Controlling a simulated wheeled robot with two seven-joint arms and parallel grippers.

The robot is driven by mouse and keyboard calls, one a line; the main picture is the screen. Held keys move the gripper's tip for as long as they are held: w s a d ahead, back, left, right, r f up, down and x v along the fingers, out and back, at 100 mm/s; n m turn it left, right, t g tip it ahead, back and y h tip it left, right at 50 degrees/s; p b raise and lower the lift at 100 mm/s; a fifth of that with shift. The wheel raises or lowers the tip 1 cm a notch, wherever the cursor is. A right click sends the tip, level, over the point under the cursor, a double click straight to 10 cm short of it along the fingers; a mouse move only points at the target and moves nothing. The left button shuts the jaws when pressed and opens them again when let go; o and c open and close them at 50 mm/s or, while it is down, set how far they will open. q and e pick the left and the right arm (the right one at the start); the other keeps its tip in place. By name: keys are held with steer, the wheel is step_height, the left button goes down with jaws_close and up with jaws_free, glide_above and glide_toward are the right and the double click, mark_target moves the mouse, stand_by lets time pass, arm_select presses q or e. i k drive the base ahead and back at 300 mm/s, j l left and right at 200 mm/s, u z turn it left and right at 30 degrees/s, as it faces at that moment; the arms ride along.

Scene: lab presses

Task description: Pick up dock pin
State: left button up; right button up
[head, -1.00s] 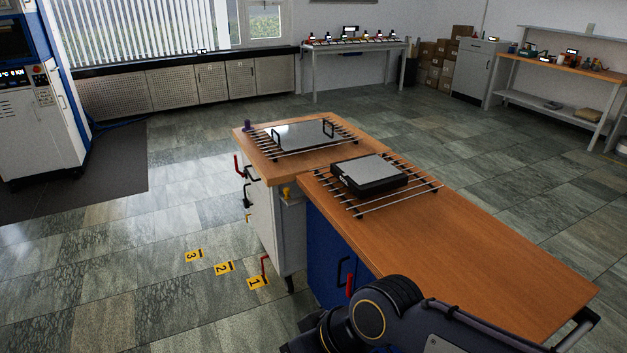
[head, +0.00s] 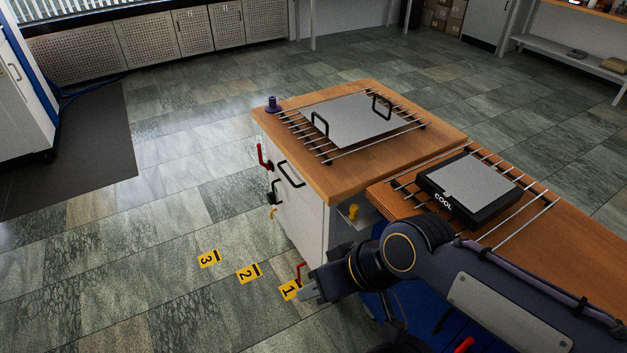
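A small yellow knob-like pin (head: 353,211), which looks like the dock pin, stands upright on a light bracket between the white cart (head: 300,205) and the blue-fronted bench. My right arm comes in from the lower right across the bench. My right gripper (head: 306,293) is low and left of the yellow pin, apart from it, above the floor near the number 1 mark. Its fingers are small and seen from behind, so their opening is unclear. My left gripper is out of view.
The cart's wooden top carries a rack with a handled metal plate (head: 365,120) and a purple peg (head: 272,104). A black device marked COOL (head: 465,190) sits on the bench's rack. A red lever (head: 301,271) is close to my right gripper.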

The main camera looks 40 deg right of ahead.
mark_target(354, 209)
steer(key=i+z, duration=0.25)
steer(key=i, duration=0.2)
steer(key=i+j+z, duration=0.1)
steer(key=i+z, duration=0.2)
steer(key=i+j+z, duration=0.25)
steer(key=i, duration=0.3)
steer(key=i+j+z, duration=0.25)
steer(key=i, duration=0.15)
steer(key=z, duration=1.1)
